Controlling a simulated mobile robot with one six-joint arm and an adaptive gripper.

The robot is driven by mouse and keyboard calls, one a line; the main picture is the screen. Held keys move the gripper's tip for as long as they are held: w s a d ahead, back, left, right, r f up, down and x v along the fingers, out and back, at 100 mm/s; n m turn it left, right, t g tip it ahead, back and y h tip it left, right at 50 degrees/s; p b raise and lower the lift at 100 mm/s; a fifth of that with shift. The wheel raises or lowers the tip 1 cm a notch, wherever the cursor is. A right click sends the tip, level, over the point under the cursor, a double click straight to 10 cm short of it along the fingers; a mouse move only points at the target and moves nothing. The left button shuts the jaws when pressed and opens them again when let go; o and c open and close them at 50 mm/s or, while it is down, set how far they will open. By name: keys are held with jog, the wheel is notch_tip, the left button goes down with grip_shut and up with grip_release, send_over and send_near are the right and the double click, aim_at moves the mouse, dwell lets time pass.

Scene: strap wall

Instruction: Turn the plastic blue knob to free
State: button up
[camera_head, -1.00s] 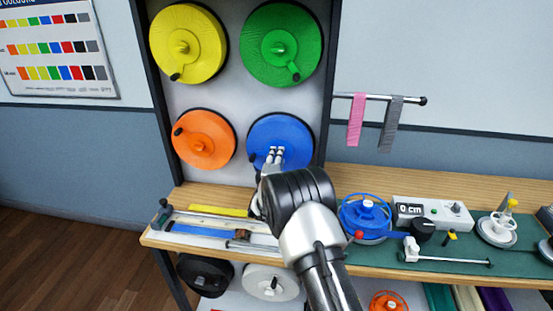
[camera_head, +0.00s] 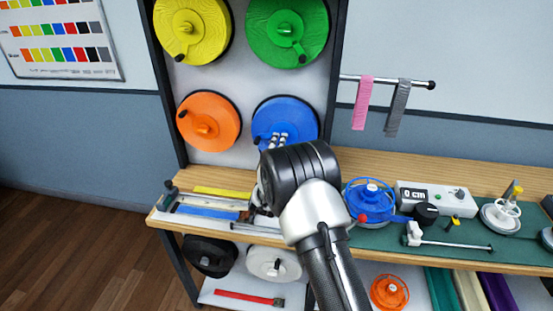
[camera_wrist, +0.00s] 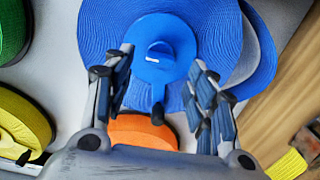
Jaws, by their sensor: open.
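The blue reel (camera_head: 287,108) hangs at the lower right of the wall panel, partly covered by my gripper (camera_head: 271,140). In the wrist view, the blue knob (camera_wrist: 160,62) is a round hub with a raised grip at the reel's centre. A short blue arm with a black tip (camera_wrist: 157,111) runs down from it. My gripper (camera_wrist: 161,60) is open, with one finger on each side of the knob. The fingers appear apart from the knob; how near their tips are to the reel's face is hard to tell.
Orange (camera_head: 208,121), yellow (camera_head: 192,32) and green (camera_head: 287,32) reels hang close by. Below is a wooden bench (camera_head: 380,158) with a blue spool (camera_head: 369,205), a display box (camera_head: 432,194) and strap tools. Two strap pieces (camera_head: 362,104) hang from a rod at the right.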

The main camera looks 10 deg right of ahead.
jog(key=v, duration=0.8)
jog(key=shift+w+d, duration=0.1)
